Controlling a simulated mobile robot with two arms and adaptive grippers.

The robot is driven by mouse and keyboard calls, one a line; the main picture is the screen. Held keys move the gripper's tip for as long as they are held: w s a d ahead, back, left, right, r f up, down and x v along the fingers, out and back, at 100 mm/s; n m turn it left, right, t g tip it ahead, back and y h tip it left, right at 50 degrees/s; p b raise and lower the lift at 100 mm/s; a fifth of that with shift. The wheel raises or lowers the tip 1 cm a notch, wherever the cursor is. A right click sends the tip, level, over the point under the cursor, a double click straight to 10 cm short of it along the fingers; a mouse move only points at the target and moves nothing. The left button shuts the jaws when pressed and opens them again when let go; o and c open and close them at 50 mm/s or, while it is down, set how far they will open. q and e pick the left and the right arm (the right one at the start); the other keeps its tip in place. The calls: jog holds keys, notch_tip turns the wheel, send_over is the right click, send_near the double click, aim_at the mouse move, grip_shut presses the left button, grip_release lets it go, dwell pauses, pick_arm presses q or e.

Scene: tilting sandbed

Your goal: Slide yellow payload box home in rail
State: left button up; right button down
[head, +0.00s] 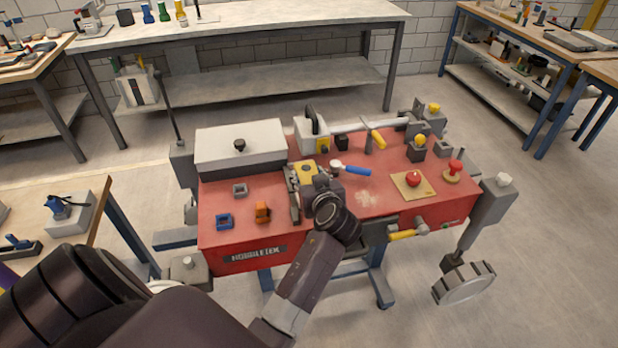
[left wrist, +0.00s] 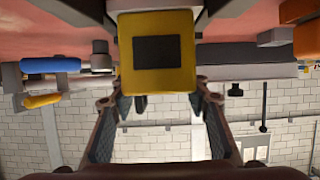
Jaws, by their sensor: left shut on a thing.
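The yellow payload box (head: 307,169) sits at the grey rail (head: 293,194) on the red bed, near the middle of the head view. In the left wrist view the yellow box (left wrist: 180,80) shows its face with a dark square panel, between and just beyond my fingers. My left gripper (head: 321,184) is shut on the box; it also shows in the left wrist view (left wrist: 157,98). My wrist and gripper hide part of the box and rail in the head view. My right gripper is not in view.
A grey lidded case (head: 240,148) stands left of the rail. A blue-handled tool (head: 352,170) lies close to the right, and a red button on a tan plate (head: 412,181) farther right. An orange block (head: 262,212) and a blue block (head: 224,221) lie at front left.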

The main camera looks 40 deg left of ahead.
aim_at(304, 163)
pick_arm(q)
jog(key=shift+w+a+r, duration=0.1)
jog(key=shift+r, duration=0.05)
jog(key=shift+w+a+b, duration=0.35)
jog(key=shift+w+a, duration=0.55)
jog(key=shift+a, duration=0.15)
jog(key=shift+w+a, duration=0.1)
jog(key=shift+w+a, duration=0.35)
jog(key=shift+a, duration=0.15)
dwell(0.4)
